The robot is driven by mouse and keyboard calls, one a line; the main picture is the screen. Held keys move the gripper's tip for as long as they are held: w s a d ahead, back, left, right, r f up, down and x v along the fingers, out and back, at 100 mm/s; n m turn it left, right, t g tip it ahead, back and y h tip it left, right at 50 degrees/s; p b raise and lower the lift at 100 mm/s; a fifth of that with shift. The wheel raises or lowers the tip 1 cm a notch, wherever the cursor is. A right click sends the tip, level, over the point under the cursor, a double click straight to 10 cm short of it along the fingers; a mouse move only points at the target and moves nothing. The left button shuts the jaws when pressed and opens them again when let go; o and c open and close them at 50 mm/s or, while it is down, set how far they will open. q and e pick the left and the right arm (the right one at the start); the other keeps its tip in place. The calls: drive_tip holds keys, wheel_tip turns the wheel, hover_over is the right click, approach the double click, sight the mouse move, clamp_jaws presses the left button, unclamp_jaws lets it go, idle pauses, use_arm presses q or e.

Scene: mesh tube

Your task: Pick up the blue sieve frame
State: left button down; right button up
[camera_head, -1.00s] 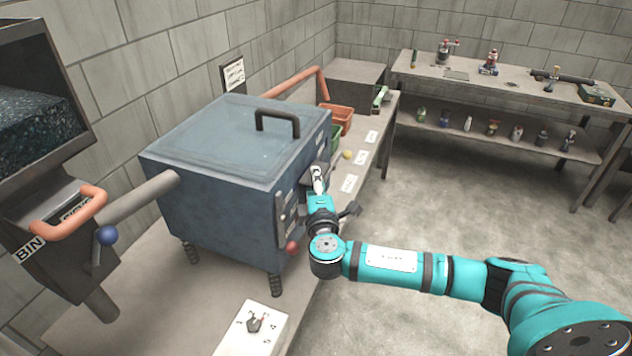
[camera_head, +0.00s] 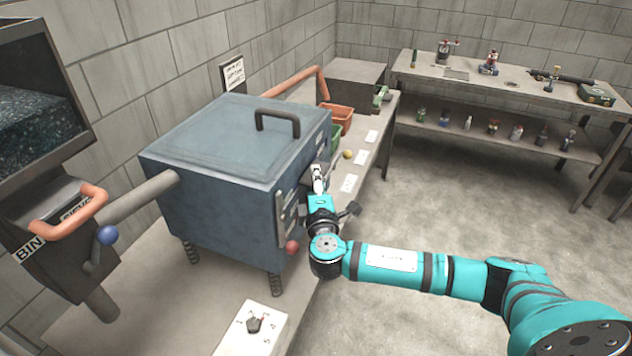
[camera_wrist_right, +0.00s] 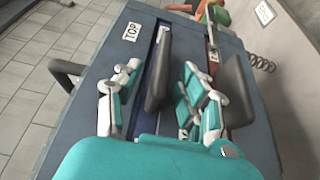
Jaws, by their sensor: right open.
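The blue sieve frame (camera_wrist_right: 149,80) shows as a narrow blue strip in the slot beside the TOP label, in the right wrist view. A dark handle (camera_wrist_right: 158,72) stands out in front of that strip. The rest of the frame is hidden inside the blue-grey box (camera_head: 225,150). My right gripper (camera_wrist_right: 158,98) is open, with one finger on each side of this handle and visible gaps. In the head view my right gripper (camera_head: 318,182) is at the box's right face, partly hidden. My left gripper is not in view.
A second dark handle (camera_wrist_right: 238,88) sits close beside my right finger, with a red strip (camera_wrist_right: 212,50) in the slot near it. A red knob (camera_head: 292,247) is on the box. An orange bin (camera_head: 337,115) and a yellow ball (camera_head: 347,154) lie beyond. The floor at right is clear.

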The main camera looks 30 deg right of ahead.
drive_tip(key=v, duration=1.2)
drive_tip(key=shift+a, duration=0.1)
